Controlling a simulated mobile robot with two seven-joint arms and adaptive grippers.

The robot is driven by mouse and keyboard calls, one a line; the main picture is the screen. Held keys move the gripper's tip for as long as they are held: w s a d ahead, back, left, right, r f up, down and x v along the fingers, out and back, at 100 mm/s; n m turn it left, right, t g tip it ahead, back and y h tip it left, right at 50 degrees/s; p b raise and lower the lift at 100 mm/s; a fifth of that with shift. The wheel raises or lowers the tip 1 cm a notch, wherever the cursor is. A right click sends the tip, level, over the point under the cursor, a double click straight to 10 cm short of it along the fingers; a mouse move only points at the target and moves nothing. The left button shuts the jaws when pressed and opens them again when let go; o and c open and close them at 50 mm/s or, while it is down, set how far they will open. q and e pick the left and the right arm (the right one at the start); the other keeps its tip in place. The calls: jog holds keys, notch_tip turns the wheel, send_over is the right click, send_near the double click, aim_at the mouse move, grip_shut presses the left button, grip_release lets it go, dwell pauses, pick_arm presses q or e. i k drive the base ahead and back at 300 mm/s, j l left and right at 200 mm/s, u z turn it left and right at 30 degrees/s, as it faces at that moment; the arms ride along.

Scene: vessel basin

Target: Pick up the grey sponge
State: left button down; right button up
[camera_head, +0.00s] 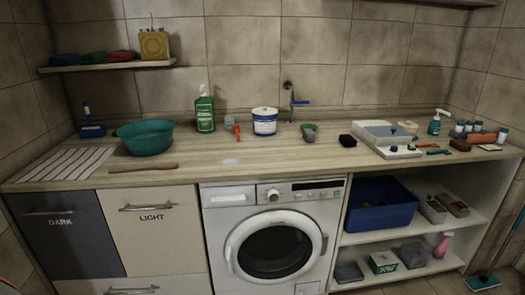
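I cannot tell for sure which thing is the grey sponge. A small, very dark block (347,140) lies on the wooden counter, left of the white sink unit. A small flat pale grey patch or piece (230,161) lies near the counter's front, above the washing machine. Two grey box-like things sit on the lower shelf at the right, one at the left end (348,272) and one further right (413,255). Neither of my grippers shows in this view.
The wooden counter (200,172) holds a teal basin (146,138), a green bottle (205,112), a white-and-blue tub (265,122) and the white sink unit (385,138). A washing machine (272,240) stands below. A blue bin (378,205) fills part of the upper open shelf. The front middle of the counter is mostly clear.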

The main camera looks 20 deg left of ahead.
aim_at(308, 136)
jog(key=i+l+u, duration=0.15)
jog(key=i+l, duration=0.35)
jog(key=i+l+u, duration=0.1)
jog(key=i+l, duration=0.4)
jog(key=l, duration=0.15)
jog(key=i+l+u, duration=0.15)
jog(key=i+l, duration=0.35)
jog(key=l, duration=0.1)
